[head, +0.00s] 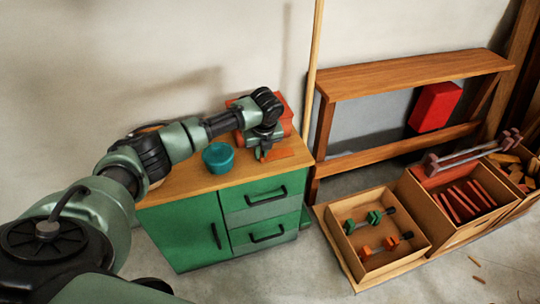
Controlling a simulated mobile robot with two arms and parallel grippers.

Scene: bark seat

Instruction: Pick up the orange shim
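The orange shim (280,154) is a small flat orange piece on the wooden top of the green cabinet (180,226), near its right edge. My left arm reaches across from the left. My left gripper (262,154) points down at the shim's left end, very close to it. The fingers are small and dark here, and I cannot tell whether they are apart or touch the shim. My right gripper is not in view.
A teal round container (218,158) stands left of the gripper. A red-orange box (285,115) is behind it. A wooden rack (400,75) holds a red box (435,106). Wooden bins (385,266) with clamps and red slats stand on the floor at right.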

